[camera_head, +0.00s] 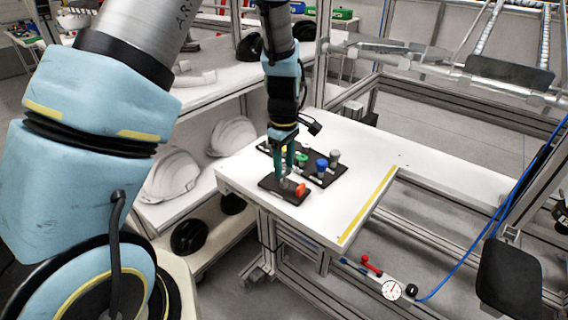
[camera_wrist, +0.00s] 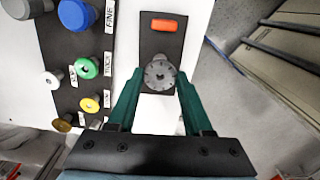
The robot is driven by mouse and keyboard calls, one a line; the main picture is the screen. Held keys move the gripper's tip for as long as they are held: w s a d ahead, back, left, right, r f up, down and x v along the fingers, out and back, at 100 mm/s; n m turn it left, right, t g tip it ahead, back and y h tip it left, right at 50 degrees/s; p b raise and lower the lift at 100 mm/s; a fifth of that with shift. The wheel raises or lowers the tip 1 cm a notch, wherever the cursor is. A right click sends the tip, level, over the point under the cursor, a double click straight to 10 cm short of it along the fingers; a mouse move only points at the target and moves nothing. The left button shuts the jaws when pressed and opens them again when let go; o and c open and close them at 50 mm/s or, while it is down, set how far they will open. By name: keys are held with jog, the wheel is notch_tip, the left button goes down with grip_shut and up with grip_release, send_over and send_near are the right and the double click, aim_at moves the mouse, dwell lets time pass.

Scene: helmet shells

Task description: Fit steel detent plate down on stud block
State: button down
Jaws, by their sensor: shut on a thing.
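The steel detent plate (camera_wrist: 159,75) is a round grey disc with small marks around its face, seen in the wrist view between the two green fingers. My gripper (camera_wrist: 160,82) is shut on it; in the head view my gripper (camera_head: 286,176) points down over a small dark pad. The plate is over the dark pad (camera_wrist: 161,47), in line with an orange block (camera_wrist: 164,25) at the pad's far end. I cannot make out a stud block separately; it may be hidden under the plate. Whether the plate touches anything below cannot be told.
A larger dark board (camera_wrist: 75,50) beside the small pad holds blue, green, yellow and grey knobbed parts with labels. The white table (camera_head: 345,170) is clear to the right, up to a yellow strip (camera_head: 367,204) near its edge. White helmet shells (camera_head: 172,176) sit on the shelf at left.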

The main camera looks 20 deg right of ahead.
aim_at(284, 173)
jog(key=shift+f+b, duration=0.9)
jog(key=shift+f, duration=0.75)
jog(key=shift+c, duration=1.2)
grip_release()
jog(key=shift+r, duration=0.1)
notch_tip(284, 173, up, 11)
jog(key=b, duration=0.2)
jog(key=s+a+m, duration=0.2)
jog(key=a+m, duration=0.1)
jog(key=a, duration=1.2)
jog(key=s+a+r+m+t, duration=0.1)
jog(key=a+m, duration=0.3)
jog(key=a, duration=1.1)
jog(key=shift+s+m+t, duration=0.3)
jog(key=shift+s, duration=0.2)
